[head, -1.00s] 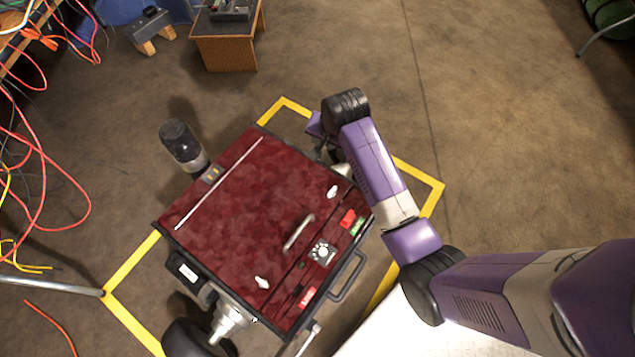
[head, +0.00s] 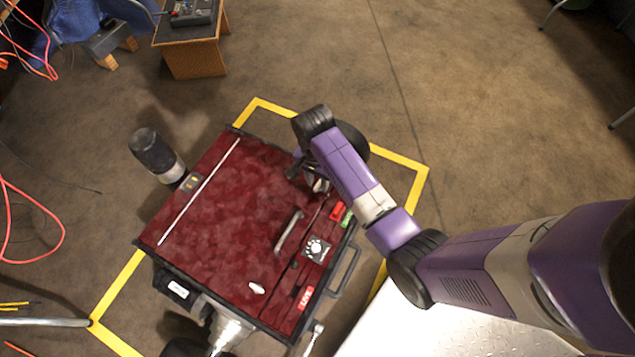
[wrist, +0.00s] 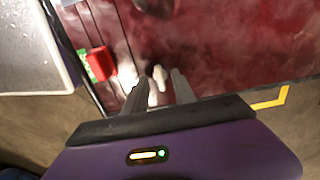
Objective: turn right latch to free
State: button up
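The right latch (wrist: 158,76) is a small white tab on the dark red lid (head: 205,210). In the wrist view it lies between the two grey fingers of my gripper (wrist: 159,80), which are apart. I see a gap on each side of the latch, but cannot tell how deep the fingers reach. In the head view my gripper (head: 304,177) is at the lid's right side, with my arm partly hiding the right latch. The left latch (head: 257,287), also white, sits near the lid's lower edge.
A round dial (head: 316,249), a red block (wrist: 99,62) and a front bar handle (head: 345,272) are close by. A black-and-grey cylinder (head: 157,156) sticks out at the far left. Yellow tape (head: 415,200) marks the floor around.

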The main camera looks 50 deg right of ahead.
jog(key=shift+f, duration=0.2)
jog(key=shift+c, duration=0.2)
grip_shut()
jog(key=shift+r+p, duration=0.1)
jog(key=shift+p, duration=0.25)
jog(key=n+p, duration=0.2)
jog(key=p, duration=0.1)
jog(key=shift+r+n, duration=0.2)
jog(key=shift+n, duration=0.2)
jog(key=n+p, duration=0.3)
jog(key=p, duration=0.1)
jog(key=shift+n, duration=0.3)
jog(key=n+p, duration=0.3)
jog(key=n, duration=0.3)
jog(key=shift+f+p, duration=0.15)
jog(key=shift+p, duration=0.25)
jog(key=n+p, duration=0.1)
jog(key=n, duration=0.4)
jog(key=shift+f+n+p, duration=0.1)
jog(key=shift+n+p, duration=0.2)
jog(key=shift+p, duration=0.1)
